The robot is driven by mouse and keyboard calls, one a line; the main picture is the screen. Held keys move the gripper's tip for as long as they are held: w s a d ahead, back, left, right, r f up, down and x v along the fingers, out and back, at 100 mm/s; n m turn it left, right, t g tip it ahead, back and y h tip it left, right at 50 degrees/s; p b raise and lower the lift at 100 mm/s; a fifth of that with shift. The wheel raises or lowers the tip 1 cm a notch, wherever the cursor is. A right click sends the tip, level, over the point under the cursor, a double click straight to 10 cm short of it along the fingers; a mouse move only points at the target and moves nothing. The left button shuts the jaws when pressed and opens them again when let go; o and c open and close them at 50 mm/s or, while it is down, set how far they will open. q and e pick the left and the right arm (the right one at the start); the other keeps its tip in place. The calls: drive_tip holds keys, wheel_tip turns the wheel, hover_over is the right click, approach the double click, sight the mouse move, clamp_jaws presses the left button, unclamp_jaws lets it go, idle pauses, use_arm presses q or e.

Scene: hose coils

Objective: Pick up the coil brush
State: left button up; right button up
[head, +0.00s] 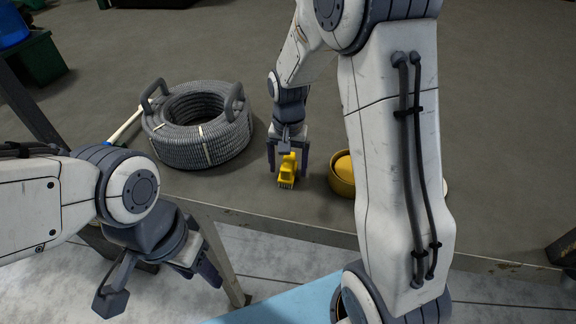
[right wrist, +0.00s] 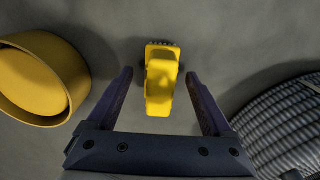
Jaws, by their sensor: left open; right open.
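A pale stick (head: 126,127) lies on the table at the left edge of the grey hose coil (head: 205,148) in the head view. It looks like a brush handle, and its far end is hidden by the coil. My right gripper (head: 288,160) is open and points down at the table, right of the coil. A small yellow object (head: 287,178), like a toy vehicle, stands between its fingers. The right wrist view shows this yellow object (right wrist: 161,85) with gaps to both fingers (right wrist: 160,76). My left gripper (head: 155,275) is open and empty, in front of the table edge.
A round yellow container (head: 342,175) stands just right of my right gripper, partly behind my arm. The coil has two upright grey handles. A green bin (head: 38,58) is at the far left. The table (head: 240,205) has bare room in front of the coil.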

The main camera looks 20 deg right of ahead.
drive_tip(key=shift+f, duration=0.45)
drive_tip(key=shift+c, duration=0.3)
clamp_jaws()
drive_tip(key=shift+r, duration=0.1)
